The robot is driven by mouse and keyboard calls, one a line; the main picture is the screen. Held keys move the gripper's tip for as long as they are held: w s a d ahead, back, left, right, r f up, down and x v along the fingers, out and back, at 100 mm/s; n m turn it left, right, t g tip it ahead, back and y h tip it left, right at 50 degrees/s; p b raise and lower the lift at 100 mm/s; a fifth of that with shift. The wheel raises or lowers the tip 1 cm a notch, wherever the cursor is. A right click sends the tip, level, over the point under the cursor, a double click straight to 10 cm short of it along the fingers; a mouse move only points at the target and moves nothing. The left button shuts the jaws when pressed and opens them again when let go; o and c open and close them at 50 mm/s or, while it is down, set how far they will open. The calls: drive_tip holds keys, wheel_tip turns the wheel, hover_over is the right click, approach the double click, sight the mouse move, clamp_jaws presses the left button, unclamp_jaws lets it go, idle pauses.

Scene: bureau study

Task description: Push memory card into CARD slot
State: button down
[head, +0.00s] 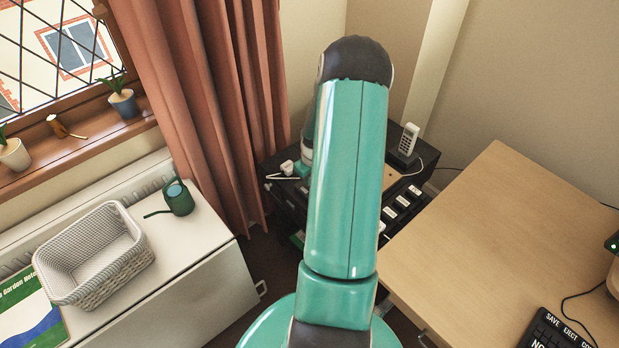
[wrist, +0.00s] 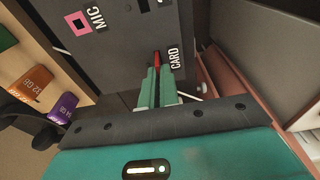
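In the wrist view, the fingers of my gripper (wrist: 157,74) are close together on a small red piece, which looks like the memory card (wrist: 157,58). The red piece points at a dark grey panel (wrist: 115,55), right beside the white word CARD. The CARD slot itself is hidden behind the red piece and the fingertips, so I cannot tell how far in the card is. In the head view, my arm covers the middle of the picture, and the card and slot cannot be made out there.
The panel also has a pink-framed MIC port (wrist: 80,23). Orange (wrist: 31,84) and purple (wrist: 63,107) labelled pieces lie at the wrist view's left. In the head view, a black unit (head: 410,190) bears a cordless phone (head: 408,140). A wooden desk (head: 500,230) is at right, a basket (head: 95,255) at left.

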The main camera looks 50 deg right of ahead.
drive_tip(key=c, duration=1.6)
unclamp_jaws()
drive_tip(key=shift+r, duration=0.1)
drive_tip(key=r, duration=0.4)
drive_tip(key=s+r, duration=0.1)
drive_tip(key=r, duration=0.8)
drive_tip(key=shift+s+a+r, duration=0.2)
drive_tip(key=shift+s+r, duration=0.05)
drive_tip(key=shift+s, duration=0.1)
